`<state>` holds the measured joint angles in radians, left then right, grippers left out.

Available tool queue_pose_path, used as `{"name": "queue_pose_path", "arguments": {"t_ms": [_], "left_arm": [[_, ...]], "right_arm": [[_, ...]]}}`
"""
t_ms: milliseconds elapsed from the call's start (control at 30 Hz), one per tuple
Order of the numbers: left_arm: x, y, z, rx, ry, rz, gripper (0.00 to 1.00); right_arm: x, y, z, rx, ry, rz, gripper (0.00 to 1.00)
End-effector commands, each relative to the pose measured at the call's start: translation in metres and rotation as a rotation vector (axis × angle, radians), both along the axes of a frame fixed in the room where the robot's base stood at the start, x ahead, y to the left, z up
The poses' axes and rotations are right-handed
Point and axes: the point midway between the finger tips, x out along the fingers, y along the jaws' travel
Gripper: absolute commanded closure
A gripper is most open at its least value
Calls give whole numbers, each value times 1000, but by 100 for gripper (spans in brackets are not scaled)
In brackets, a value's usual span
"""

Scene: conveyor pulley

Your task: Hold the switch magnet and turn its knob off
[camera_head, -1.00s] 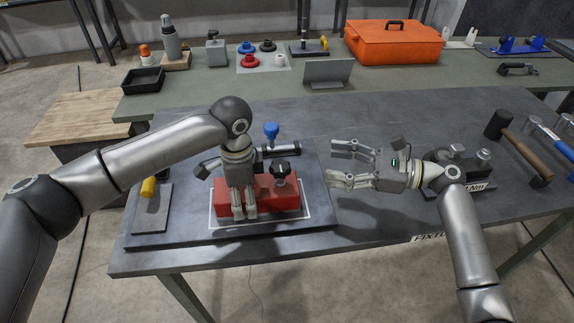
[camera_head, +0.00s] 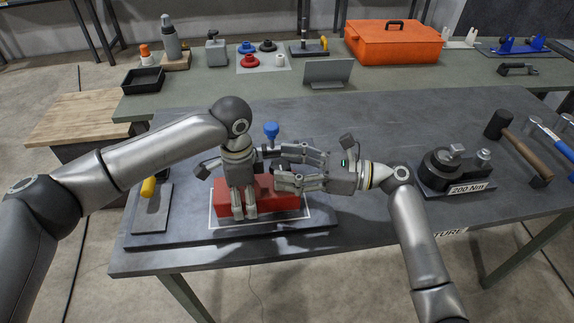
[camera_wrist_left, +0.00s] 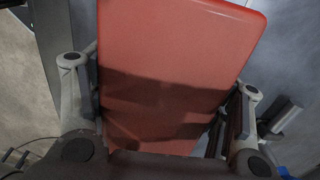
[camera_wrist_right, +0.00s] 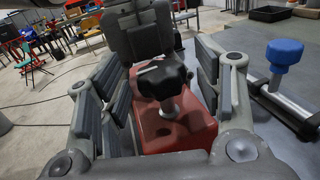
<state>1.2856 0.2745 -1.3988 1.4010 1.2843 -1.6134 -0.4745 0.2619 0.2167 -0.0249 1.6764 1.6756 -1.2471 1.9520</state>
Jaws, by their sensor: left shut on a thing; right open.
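The switch magnet is a red block (camera_head: 278,200) in a white outline on a dark plate on the table. My left gripper (camera_head: 244,212) is shut on its left part from above. The red block fills the left wrist view (camera_wrist_left: 175,80) between the fingers. The black knob (camera_wrist_right: 166,80) stands on a post on top of the block in the right wrist view. My right gripper (camera_head: 283,170) is open, its fingers pointing left at knob height. In the right wrist view the knob is between its fingers (camera_wrist_right: 160,100), apparently untouched. In the head view the fingers mostly hide the knob.
A yellow-handled tool (camera_head: 149,187) lies at left. A 200 Nm fixture (camera_head: 455,172) and a hammer (camera_head: 520,145) are at right. The table's front right is clear.

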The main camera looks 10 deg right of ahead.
Motion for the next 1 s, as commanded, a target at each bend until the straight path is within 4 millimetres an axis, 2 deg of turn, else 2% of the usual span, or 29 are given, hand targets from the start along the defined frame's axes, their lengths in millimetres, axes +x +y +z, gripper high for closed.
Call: {"name": "queue_pose_path", "arguments": {"t_ms": [333,700,1000], "left_arm": [[0,0,1,-1,-1,-1,73],[0,0,1,-1,-1,-1,73],[0,0,1,-1,-1,-1,73]], "right_arm": [[2,5,0,-1,0,-1,40],[2,4,0,-1,-1,-1,86],[3,4,0,-4,-2,39,86]]}}
